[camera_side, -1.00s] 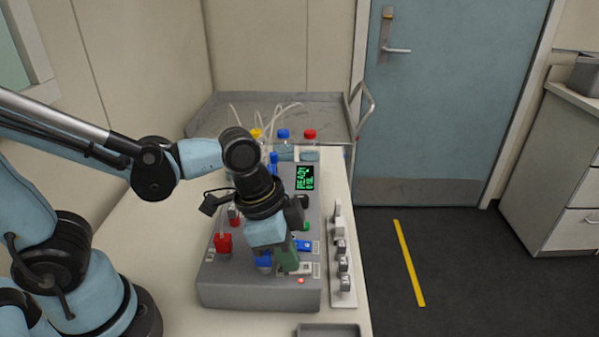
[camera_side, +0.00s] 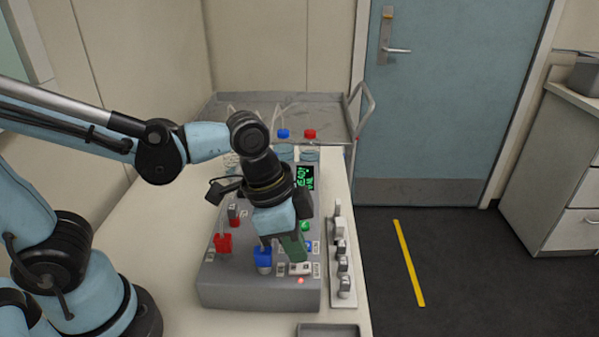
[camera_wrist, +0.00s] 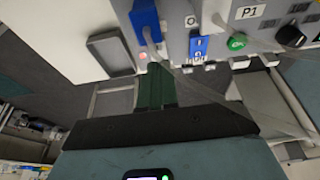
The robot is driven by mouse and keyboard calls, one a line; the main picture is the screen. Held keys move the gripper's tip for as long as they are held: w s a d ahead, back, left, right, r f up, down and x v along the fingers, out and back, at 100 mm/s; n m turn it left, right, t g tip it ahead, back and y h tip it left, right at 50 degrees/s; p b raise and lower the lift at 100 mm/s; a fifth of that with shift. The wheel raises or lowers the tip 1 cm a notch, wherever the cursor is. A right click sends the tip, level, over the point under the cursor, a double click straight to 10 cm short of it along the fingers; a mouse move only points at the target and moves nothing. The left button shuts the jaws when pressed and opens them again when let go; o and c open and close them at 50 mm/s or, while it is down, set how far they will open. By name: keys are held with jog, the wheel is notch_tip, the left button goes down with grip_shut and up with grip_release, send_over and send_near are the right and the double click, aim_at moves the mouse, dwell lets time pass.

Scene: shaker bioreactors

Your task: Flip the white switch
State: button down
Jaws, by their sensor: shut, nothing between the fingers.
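The white switch (camera_side: 300,269) sits near the front right of the grey control box, just behind a lit red lamp (camera_side: 301,281). My gripper (camera_side: 299,259) has its green fingers together and empty, pointing down and tilted toward the switch. In the side view the fingertips appear right at the switch's rear edge; I cannot tell whether they touch it. In the wrist view my shut fingers (camera_wrist: 156,68) reach toward the panel beside the red lamp (camera_wrist: 143,56), and I cannot make out the white switch there.
A blue plug (camera_side: 263,254) stands left of the fingers, with a red plug (camera_side: 223,243) further left. A green button (camera_side: 305,226) and a display (camera_side: 305,177) lie behind. A valve strip (camera_side: 342,262) runs along the right. A grey tray (camera_side: 328,331) is in front.

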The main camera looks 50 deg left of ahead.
jog(key=s+a+v, duration=0.1)
jog(key=v, duration=1.1)
jog(key=shift+s+a+f, duration=0.1)
jog(key=w+a+f+n+t, duration=0.1)
jog(key=a+f+n, duration=0.1)
jog(key=a, duration=0.1)
jog(key=w+a+f+n+t+y, duration=0.1)
jog(key=w+a+f+n+t, duration=0.1)
jog(key=a+f+n, duration=0.1)
jog(key=w+a+f+n+t+y, duration=0.1)
jog(key=a+f+n, duration=0.1)
jog(key=a+n, duration=0.1)
jog(key=shift+w+a+f+t, duration=0.2)
jog(key=shift+w+f+t, duration=0.05)
jog(key=shift+t, duration=0.05)
jog(key=shift+w+a+f+n, duration=0.1)
jog(key=shift+a+f+n, duration=0.1)
jog(key=shift+a+n, duration=0.25)
jog(key=shift+d, duration=0.1)
